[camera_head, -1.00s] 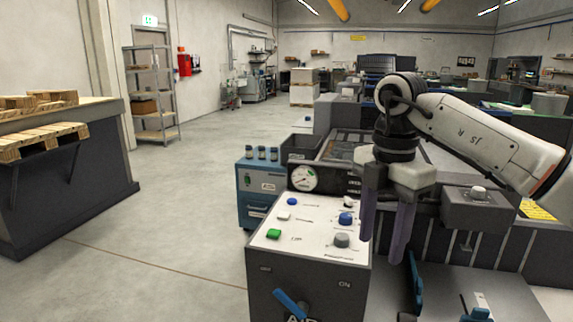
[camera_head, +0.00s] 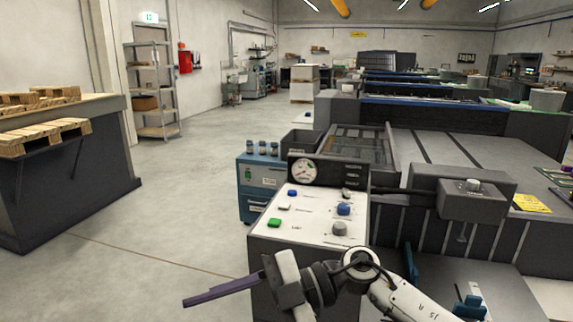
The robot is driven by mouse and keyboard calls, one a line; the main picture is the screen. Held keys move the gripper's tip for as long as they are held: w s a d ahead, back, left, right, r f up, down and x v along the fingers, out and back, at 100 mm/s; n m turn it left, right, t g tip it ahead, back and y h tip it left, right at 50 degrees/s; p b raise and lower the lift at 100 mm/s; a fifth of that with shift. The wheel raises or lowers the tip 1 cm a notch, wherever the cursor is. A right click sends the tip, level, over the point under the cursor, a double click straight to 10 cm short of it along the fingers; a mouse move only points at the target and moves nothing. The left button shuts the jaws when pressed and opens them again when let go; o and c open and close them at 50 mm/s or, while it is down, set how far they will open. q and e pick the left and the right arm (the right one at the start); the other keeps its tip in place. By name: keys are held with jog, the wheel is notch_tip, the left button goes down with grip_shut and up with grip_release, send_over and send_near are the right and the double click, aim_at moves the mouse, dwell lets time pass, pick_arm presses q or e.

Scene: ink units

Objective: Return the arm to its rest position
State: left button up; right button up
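My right arm (camera_head: 385,292) comes in from the lower right and lies low in front of the control panel. Its gripper (camera_head: 212,294) points left, with dark purple fingers seen nearly edge-on and overlapping, so I cannot tell the gap between them. Nothing shows at the fingertips. The gripper appears at the lower left of the machine's white control panel (camera_head: 290,232), with grey floor behind the fingers. The panel has a green button (camera_head: 274,222), blue buttons and a grey knob (camera_head: 340,229). The arm hides the panel cabinet's lower front. My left gripper is not in view.
A round gauge (camera_head: 304,170) stands behind the panel. A blue cabinet (camera_head: 262,186) with small bottles is to its left. A grey box on an arm (camera_head: 472,202) juts out at right. A counter with wooden pallets (camera_head: 45,135) is far left. Floor between is open.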

jog(key=w+d+f+m+t+y, duration=0.1)
jog(key=w+d+m+t+y, duration=0.35)
jog(key=m+t, duration=0.95)
jog(key=d+f+m+t+h, duration=0.7)
jog(key=d+f+m+h, duration=0.35)
jog(key=f, duration=0.35)
jog(key=s+d+f+m+g+h, duration=0.1)
jog(key=s+d+f+g+h, duration=0.2)
jog(key=s+d+f, duration=0.3)
jog(key=s+d+f+m+g+h, duration=0.1)
jog(key=s+d+f+g+h, duration=0.2)
jog(key=s+f, duration=1)
jog(key=d+f+g, duration=0.1)
jog(key=d+g, duration=0.1)
jog(key=shift+d+f+h, duration=0.3)
jog(key=shift+d+f, duration=0.05)
jog(key=shift+d, duration=0.05)
